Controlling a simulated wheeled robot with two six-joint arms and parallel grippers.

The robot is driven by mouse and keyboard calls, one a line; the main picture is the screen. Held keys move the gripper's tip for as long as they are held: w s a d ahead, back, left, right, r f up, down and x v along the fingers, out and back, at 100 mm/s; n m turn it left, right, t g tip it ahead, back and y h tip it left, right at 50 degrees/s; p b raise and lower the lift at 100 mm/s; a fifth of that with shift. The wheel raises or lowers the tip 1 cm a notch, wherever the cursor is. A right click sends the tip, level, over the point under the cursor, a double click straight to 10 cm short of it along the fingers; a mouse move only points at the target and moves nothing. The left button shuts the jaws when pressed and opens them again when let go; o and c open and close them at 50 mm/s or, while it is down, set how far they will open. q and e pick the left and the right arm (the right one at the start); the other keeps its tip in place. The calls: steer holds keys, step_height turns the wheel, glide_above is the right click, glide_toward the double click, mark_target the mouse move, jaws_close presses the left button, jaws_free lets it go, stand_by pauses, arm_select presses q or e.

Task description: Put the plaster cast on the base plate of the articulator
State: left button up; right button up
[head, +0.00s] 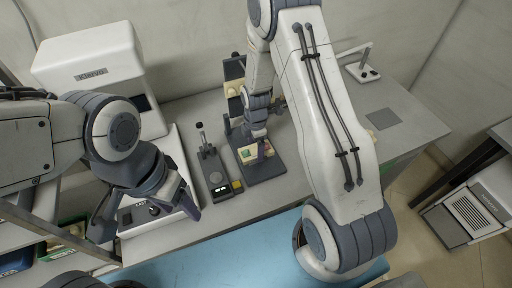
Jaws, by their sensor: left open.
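The articulator is a dark frame at the back middle of the bench, with a flat base plate (266,173) and an upper part tilted upright (233,68). A cream and pinkish plaster cast (246,154) is at the base plate, partly hidden by my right gripper (259,153). My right gripper points down with a finger against or just in front of the cast. I cannot tell whether it grips the cast, or whether the cast touches the plate. My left gripper (146,222) is open and empty, left of the articulator, over a white device.
A small dark instrument (217,178) stands just left of the base plate. The white device (172,158) and a white machine (92,60) stand further left. A small lamp stand (366,70) is at the back right. A blue surface (245,255) lies in front.

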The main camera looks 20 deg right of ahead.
mark_target(256, 150)
steer(key=shift+s+f, duration=0.65)
steer(key=shift+r+p, duration=0.3)
steer(key=shift+r, duration=0.05)
step_height(256, 150, up, 11)
steer(key=b, duration=0.1)
steer(key=s+a+r+m, duration=0.4)
steer(key=s+a+r, duration=0.4)
steer(key=a+r, duration=0.15)
steer(key=s+a+r+m, duration=0.1)
steer(key=s+a+m, duration=0.1)
steer(key=s, duration=0.5)
steer(key=s+a+r+m+y, duration=0.1)
steer(key=s+a+r+m, duration=0.1)
steer(key=s+m, duration=0.3)
steer(key=s, duration=0.3)
steer(key=shift+a, duration=0.25)
steer(key=shift+r, duration=0.15)
steer(key=shift+c, duration=0.3)
